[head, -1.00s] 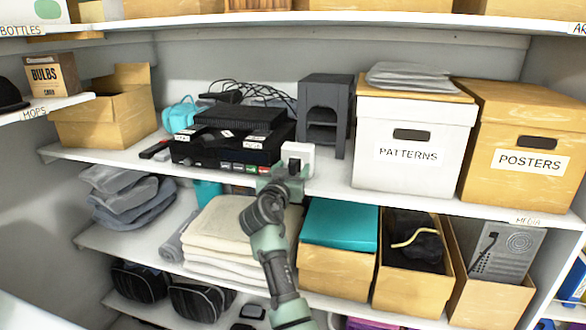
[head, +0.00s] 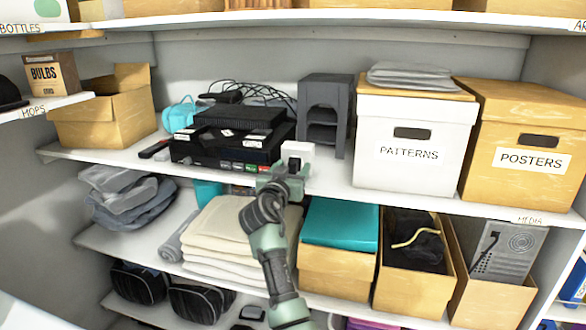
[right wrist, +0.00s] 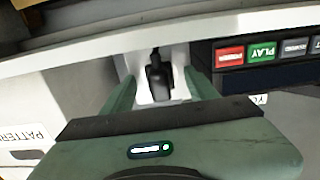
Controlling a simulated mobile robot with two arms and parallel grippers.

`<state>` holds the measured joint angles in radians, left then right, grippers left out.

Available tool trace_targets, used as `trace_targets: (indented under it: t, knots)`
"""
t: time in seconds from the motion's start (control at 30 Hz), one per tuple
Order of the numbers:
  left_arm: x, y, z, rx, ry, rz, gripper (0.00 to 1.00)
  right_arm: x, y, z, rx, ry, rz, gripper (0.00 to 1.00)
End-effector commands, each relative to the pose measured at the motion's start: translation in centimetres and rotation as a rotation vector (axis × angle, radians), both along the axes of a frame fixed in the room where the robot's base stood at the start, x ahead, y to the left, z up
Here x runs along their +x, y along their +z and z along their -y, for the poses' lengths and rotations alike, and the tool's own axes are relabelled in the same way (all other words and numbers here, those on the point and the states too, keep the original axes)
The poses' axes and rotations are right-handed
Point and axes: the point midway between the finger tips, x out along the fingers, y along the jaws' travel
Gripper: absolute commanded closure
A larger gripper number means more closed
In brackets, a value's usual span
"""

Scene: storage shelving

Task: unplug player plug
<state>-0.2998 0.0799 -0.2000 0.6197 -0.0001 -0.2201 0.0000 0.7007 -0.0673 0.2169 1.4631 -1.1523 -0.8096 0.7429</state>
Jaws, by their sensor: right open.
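The black player (head: 226,152), with coloured button labels on its front, sits on the middle shelf in the head view. Its red and green buttons (right wrist: 246,54) show at the right of the right wrist view. A white socket block (head: 298,150) stands at the shelf edge just right of the player. A black plug (right wrist: 159,82) sits in the white block (right wrist: 124,62) in the right wrist view. My right gripper (right wrist: 160,86) is open, with one finger on each side of the plug; contact cannot be told. My left gripper is not in view.
A dark grey stand (head: 324,108) and a white PATTERNS box (head: 408,172) are right of the block. Dark cables (head: 262,92) lie behind the player. The shelf below holds folded towels (head: 220,240) and a teal-topped box (head: 340,224).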

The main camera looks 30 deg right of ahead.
Motion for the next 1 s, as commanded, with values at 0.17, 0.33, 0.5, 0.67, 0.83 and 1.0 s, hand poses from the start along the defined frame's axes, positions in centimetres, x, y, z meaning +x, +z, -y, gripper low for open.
trace_targets:
  t: [0.17, 0.33, 0.5, 0.67, 0.83, 1.0]
  knots:
    - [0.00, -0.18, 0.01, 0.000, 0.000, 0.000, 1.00, -0.01, 0.00, -0.01, 0.001, 0.000, 0.001, 0.42]
    - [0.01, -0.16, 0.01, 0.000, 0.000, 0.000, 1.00, 0.00, 0.01, 0.00, 0.001, 0.000, 0.001, 0.53]
    - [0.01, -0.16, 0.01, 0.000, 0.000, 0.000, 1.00, 0.00, 0.01, 0.00, 0.001, 0.000, 0.001, 1.00]
    - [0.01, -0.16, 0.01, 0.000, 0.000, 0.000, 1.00, -0.01, 0.05, -0.01, 0.000, 0.000, 0.001, 1.00]
    - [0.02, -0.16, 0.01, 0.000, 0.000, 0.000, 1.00, -0.22, 0.01, -0.35, 0.001, 0.001, 0.001, 1.00]
    - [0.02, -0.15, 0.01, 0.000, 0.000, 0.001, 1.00, -0.68, 0.01, -0.89, 0.000, 0.000, 0.001, 1.00]
